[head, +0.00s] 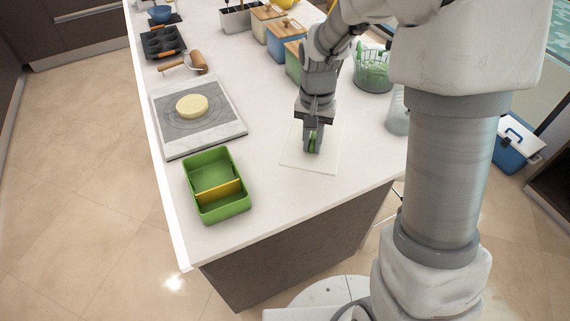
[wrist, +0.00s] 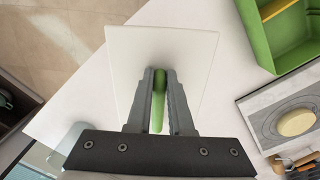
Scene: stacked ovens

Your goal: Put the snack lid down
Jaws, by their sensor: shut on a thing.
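The snack lid is a pale, flat, square panel (head: 295,157) with a green grip at its middle, near the front right part of the white counter. In the wrist view the lid (wrist: 205,60) spreads out flat beyond my fingers, and its green grip (wrist: 158,108) stands between them. My gripper (head: 313,150) points down and is shut on this green grip; it also shows in the wrist view (wrist: 159,85). I cannot tell whether the lid touches the counter or hovers just above it. An open green box (head: 206,172) with a yellow divider stands to its left.
A grey board (head: 220,130) with a round pale disc (head: 192,105) lies behind the green box. A wire basket (head: 372,75), a clear glass container (head: 397,115) and several wooden-lidded canisters (head: 285,28) stand farther back. Bare counter (head: 262,150) separates box and lid.

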